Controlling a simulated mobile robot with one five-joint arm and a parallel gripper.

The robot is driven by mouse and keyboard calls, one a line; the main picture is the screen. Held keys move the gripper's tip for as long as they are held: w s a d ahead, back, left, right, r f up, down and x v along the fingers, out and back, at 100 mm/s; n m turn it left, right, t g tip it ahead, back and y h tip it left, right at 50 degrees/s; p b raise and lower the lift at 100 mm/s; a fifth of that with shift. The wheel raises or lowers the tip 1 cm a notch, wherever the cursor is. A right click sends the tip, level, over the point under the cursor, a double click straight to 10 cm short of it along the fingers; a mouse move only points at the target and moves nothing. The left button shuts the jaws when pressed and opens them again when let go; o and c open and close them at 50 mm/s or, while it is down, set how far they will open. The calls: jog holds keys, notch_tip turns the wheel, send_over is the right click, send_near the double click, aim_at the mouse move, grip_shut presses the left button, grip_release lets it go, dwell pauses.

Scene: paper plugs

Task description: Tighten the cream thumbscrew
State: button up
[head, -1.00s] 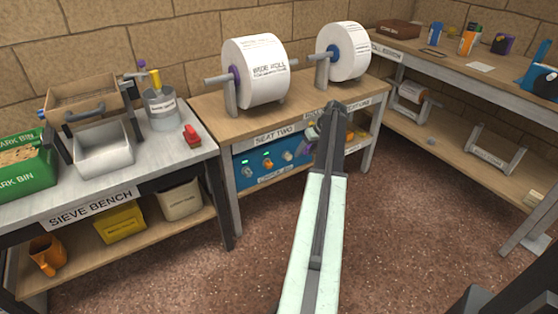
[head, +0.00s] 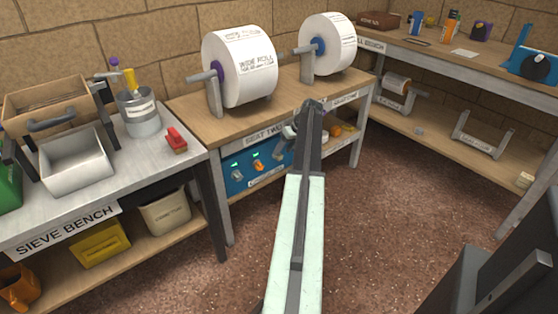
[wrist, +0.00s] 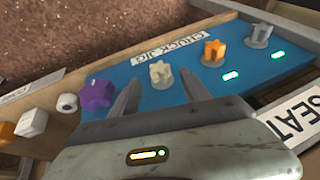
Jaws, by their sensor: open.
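The blue chuck jig (wrist: 130,75) carries a row of star-headed thumbscrews. The cream thumbscrew (wrist: 160,73) shows upright in the wrist view, between and just beyond my open fingertips. My gripper (wrist: 158,82) is empty, with a finger to each side of it; I cannot tell whether either touches. An orange thumbscrew (wrist: 213,51) and a greyish one (wrist: 260,34) stand to the right, each with a lit green lamp by it. In the head view the jig (head: 237,180) is under the bench top, and my gripper (head: 312,105) hides its right end.
A purple star knob (wrist: 97,94) lies close left of my left finger, with a white ring, a pale block (wrist: 32,122) and an orange piece beyond. Above the jig is the roll bench top (head: 190,105) with two paper rolls. The floor (head: 370,200) is clear.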

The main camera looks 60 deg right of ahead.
aim_at(281, 154)
jog(key=b+x, duration=0.1)
jog(key=x, duration=0.2)
jog(key=shift+f+b, duration=0.2)
jog(key=shift+b, duration=0.2)
jog(key=shift+r, duration=0.1)
grip_shut()
jog(key=shift+d+f+t+y+b, duration=0.4)
jog(key=shift+y+b, duration=0.3)
jog(key=shift+y, duration=0.1)
jog(key=shift+y+b, duration=0.4)
jog(key=shift+a+r+m+t, duration=0.1)
jog(key=shift+r+m+t, duration=0.1)
jog(key=shift+m+t, duration=0.1)
jog(key=shift+s+a+r+y, duration=0.1)
jog(key=shift+r+y, duration=0.05)
jog(key=shift+y, duration=0.15)
grip_release()
